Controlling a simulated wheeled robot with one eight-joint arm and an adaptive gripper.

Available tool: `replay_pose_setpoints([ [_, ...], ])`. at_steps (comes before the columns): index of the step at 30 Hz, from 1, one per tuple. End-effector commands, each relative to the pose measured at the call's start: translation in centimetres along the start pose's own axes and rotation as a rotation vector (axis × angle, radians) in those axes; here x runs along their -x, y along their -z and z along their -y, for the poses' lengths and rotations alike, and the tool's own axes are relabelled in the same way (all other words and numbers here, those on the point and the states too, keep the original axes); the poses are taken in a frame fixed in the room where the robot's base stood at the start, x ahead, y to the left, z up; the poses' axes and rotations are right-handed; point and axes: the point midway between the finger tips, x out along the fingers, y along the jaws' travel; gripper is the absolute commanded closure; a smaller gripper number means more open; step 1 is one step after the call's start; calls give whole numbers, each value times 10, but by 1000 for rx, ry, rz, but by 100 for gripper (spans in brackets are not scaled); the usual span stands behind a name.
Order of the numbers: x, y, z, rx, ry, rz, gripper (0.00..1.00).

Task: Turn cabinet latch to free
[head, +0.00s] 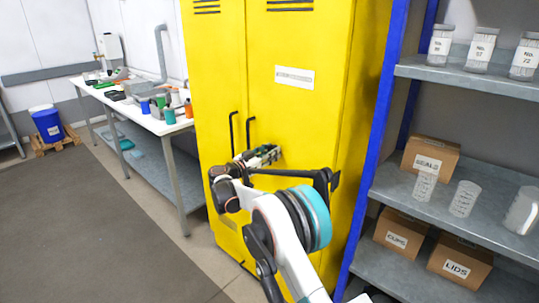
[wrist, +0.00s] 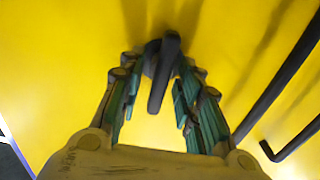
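The yellow cabinet (head: 290,110) stands in front of me with its doors shut. In the wrist view its black latch (wrist: 163,78) sticks out from the yellow door (wrist: 60,60), its lever near upright in the picture and slightly tilted. My gripper (wrist: 160,90) is open, with one finger on each side of the latch. A gap shows between the lever and the finger pads, wider low down. Whether a fingertip touches the latch's base I cannot tell. In the head view my gripper (head: 268,154) is at the door, below and right of the handles; it hides the latch there.
Two black door handles (head: 249,132) stand near the gripper; they show at right in the wrist view (wrist: 290,90). A blue-framed shelf (head: 440,75) with jars and boxes is close at right. A white bench (head: 150,122) stands left. The floor (head: 80,220) at left is clear.

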Motion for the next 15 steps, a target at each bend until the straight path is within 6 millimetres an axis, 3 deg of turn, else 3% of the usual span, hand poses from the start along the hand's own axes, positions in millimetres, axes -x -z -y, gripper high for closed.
replay_pose_setpoints([
  [4, 0, 0, 0, 0, 0, 0, 71],
  [8, 0, 0, 0, 0, 0, 0, 100],
  [15, 0, 0, 0, 2, 0, 0, 100],
])
